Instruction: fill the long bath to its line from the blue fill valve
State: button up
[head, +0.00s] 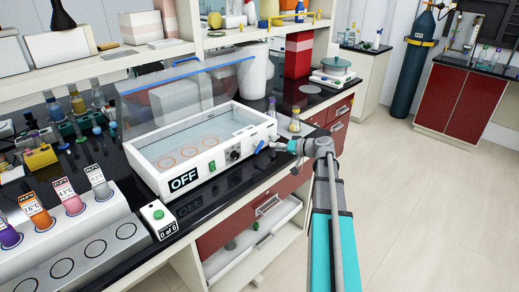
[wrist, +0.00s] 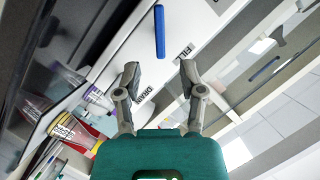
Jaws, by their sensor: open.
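The long bath (head: 180,185) is a white open tub on the black bench, with an OFF display and a dark knob on its front. Pale blue shows inside above several orange rings; I cannot read the level against a line. A blue valve handle (head: 260,146) is at its right end. My gripper (head: 277,146) is beside that end, close to the handle. In the wrist view my gripper (wrist: 160,70) is open and empty.
A clear blue-edged lid (head: 185,75) stands raised behind the bath. A small yellow-topped flask (head: 295,122) stands near my gripper. A box reading 0 of 6 (head: 159,218) and a bottle rack (head: 60,240) are at left. Open floor lies at right.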

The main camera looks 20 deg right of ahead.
aim_at(260, 144)
jog(key=b+x, duration=0.1)
jog(key=x, duration=0.6)
jog(key=shift+w+a+f+b, duration=0.1)
jog(key=shift+w+a+b, duration=0.2)
jog(key=shift+b, duration=0.1)
grip_shut()
jog(key=shift+d, duration=0.1)
